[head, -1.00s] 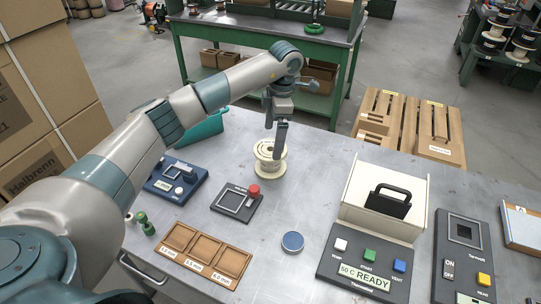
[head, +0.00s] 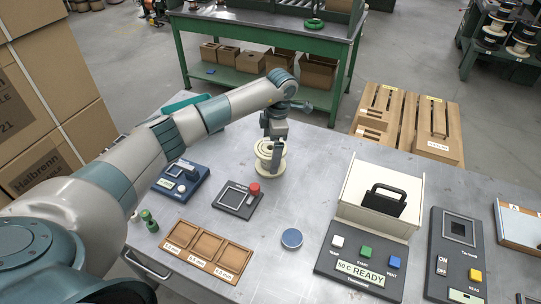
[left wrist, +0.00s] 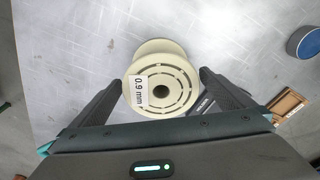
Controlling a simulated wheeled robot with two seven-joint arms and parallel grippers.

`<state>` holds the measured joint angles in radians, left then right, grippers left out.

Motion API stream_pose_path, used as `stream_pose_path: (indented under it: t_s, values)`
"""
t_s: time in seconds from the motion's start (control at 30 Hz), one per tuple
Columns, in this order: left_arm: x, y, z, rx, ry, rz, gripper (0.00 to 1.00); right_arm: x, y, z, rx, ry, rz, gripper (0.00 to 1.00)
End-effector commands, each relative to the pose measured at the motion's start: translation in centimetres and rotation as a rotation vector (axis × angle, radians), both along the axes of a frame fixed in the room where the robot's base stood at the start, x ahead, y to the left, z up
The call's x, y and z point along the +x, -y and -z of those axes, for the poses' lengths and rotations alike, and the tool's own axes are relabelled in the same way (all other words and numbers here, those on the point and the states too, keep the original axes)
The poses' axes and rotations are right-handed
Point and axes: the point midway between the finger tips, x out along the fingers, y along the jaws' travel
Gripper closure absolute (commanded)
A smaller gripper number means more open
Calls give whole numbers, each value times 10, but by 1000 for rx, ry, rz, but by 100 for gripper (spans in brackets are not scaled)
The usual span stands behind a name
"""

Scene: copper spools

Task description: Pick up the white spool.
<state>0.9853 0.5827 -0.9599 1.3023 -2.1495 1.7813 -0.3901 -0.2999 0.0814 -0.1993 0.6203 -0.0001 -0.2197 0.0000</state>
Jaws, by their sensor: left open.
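The white spool (head: 270,165) stands upright on the grey metal table in the head view, near the far edge. In the left wrist view the cream-white spool (left wrist: 160,88) shows from above, with a "0.9 mm" label and a dark centre hole. My left gripper (head: 272,150) is directly over it, pointing down. In the left wrist view the open fingers (left wrist: 160,90) lie on both sides of the spool's top flange, with a small gap on each side. The fingertips partly cover the spool in the head view. My right gripper does not show.
A black device with a red button (head: 237,200) stands just in front of the spool, and a blue device (head: 181,184) is left of it. The table right of the spool is clear.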

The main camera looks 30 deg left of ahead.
Motion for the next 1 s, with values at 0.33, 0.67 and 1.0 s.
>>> stream_pose_path:
  t_s: [0.33, 0.67, 1.0]
  values:
    - [-5, -3, 34, 0, -2, -2, 0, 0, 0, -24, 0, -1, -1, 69]
    - [-4, -4, 37, 0, 0, -1, 0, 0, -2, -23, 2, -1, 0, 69]
    - [-4, -4, 37, 0, 0, -1, 36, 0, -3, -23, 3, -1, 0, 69]
